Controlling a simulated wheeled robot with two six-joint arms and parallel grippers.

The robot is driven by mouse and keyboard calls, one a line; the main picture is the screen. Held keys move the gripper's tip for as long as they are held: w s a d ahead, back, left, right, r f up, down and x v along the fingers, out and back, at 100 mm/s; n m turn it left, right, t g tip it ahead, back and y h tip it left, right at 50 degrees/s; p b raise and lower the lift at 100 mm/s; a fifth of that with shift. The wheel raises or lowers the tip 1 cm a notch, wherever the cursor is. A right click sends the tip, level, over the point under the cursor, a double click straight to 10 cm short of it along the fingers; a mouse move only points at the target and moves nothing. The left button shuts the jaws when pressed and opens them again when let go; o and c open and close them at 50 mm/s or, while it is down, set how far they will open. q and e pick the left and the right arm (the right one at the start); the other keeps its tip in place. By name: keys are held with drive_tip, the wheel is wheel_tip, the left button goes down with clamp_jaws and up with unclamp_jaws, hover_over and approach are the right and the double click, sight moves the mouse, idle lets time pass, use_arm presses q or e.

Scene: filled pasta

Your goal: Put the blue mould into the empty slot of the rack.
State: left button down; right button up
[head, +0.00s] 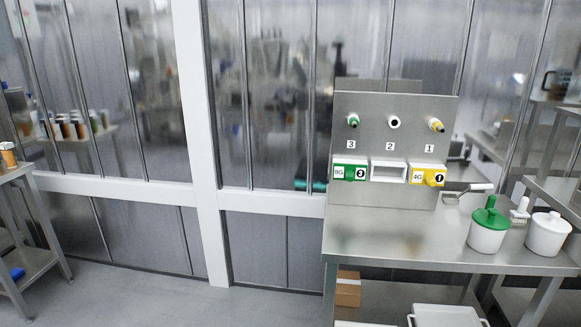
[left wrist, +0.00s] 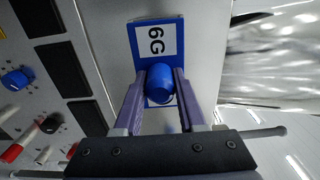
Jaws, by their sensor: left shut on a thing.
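In the left wrist view, my left gripper (left wrist: 161,88) is shut on the round knob of the blue mould (left wrist: 137,32), which has a white label reading 6G. The mould is close to a grey metal panel; I cannot tell whether it touches it. In the head view, the upright grey rack (head: 420,112) stands on a steel table. Its middle slot (head: 388,171), under number 2, is an empty white frame. A green mould (head: 350,169) fills slot 3 on the left, and a yellow mould (head: 428,174) fills slot 1 on the right. Neither gripper shows in the head view.
The steel table (head: 390,245) is clear in front of the rack. A green-lidded white pot (head: 487,232) and a white-lidded pot (head: 546,236) stand at its right. In the left wrist view, a control panel (left wrist: 70,115) with coloured knobs lies left of the mould.

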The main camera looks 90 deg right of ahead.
use_arm(q)
drive_tip(key=shift+d, duration=0.4)
idle(0.5)
drive_tip(key=d, duration=0.6)
drive_tip(key=shift+s+d, duration=0.15)
drive_tip(key=shift+s, duration=0.1)
idle(0.9)
idle(0.4)
